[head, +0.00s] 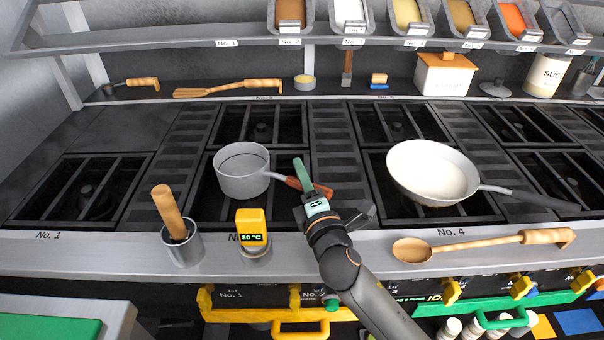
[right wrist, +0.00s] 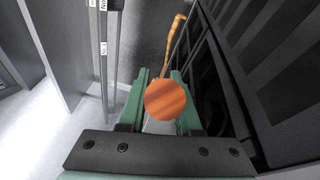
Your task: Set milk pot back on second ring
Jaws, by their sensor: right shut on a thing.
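The milk pot (head: 242,172), a small grey saucepan with a reddish-brown handle, is upright over the front grate of the second ring (head: 207,205). I cannot tell whether its base touches the bars. My right gripper (head: 315,184) is shut on the pot's handle, to the right of the pot. In the right wrist view the round wooden handle end (right wrist: 166,99) sits between the green fingers of the gripper (right wrist: 160,92). The pot's body is hidden there. My left gripper is not in view.
A large white pan (head: 432,170) is on the No. 4 ring at right. A steel cup with a wooden handle (head: 182,248), a yellow 20 °C display (head: 250,228) and a wooden spoon (head: 480,243) are on the front ledge. The No. 1 ring (head: 85,195) is empty.

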